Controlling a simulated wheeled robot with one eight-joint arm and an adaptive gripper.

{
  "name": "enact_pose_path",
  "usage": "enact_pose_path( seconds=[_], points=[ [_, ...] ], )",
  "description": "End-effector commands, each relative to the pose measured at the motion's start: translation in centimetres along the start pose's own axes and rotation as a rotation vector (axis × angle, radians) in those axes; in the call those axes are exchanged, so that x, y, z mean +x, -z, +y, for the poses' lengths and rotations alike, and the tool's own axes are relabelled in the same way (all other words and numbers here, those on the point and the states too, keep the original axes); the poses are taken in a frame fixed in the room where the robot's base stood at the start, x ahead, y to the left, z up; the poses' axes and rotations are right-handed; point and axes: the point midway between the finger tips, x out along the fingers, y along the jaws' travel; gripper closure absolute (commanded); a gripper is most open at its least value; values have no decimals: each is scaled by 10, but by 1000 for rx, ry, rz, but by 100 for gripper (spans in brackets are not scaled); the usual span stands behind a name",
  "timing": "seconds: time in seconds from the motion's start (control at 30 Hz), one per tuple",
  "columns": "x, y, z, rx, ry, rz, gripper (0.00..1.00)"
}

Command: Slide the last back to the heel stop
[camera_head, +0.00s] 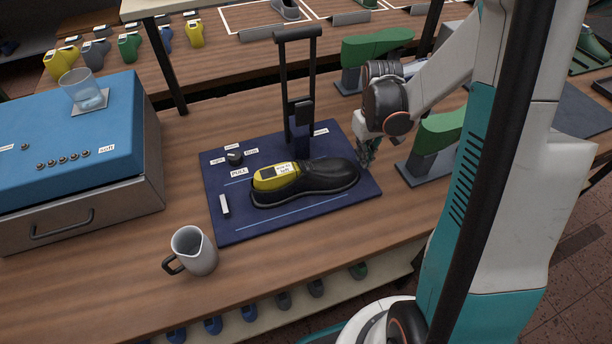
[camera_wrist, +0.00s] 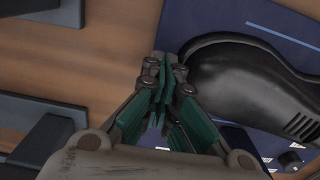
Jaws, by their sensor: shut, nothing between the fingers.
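A black shoe (camera_head: 325,176) with a yellow last (camera_head: 277,176) in its heel end lies on the navy board (camera_head: 225,228), toe to the right. The black toe also shows in the wrist view (camera_wrist: 235,75); the yellow last does not. A small white bar (camera_head: 224,205), perhaps the heel stop, stands left of the heel with a gap between. My gripper (camera_head: 366,157) is shut and empty beside the toe. In the wrist view my gripper (camera_wrist: 163,68) has its fingertips close to the toe; I cannot tell whether they touch.
A black upright frame (camera_head: 297,90) stands behind the shoe. Green lasts on grey stands (camera_head: 438,131) are right of my gripper. A blue-topped box (camera_head: 60,135) with a glass stands left, and a grey mug (camera_head: 196,252) at front left.

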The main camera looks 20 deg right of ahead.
Motion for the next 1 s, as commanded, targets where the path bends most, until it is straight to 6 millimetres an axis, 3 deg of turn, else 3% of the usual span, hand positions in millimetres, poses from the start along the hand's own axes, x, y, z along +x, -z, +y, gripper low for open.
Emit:
enact_pose_path(
  seconds=[0.8, 1.0],
  points=[
    [20, 0, 0, 0, 0, 0, 100],
    [17, 0, 0, 0, 0, 0, 100]
  ],
)
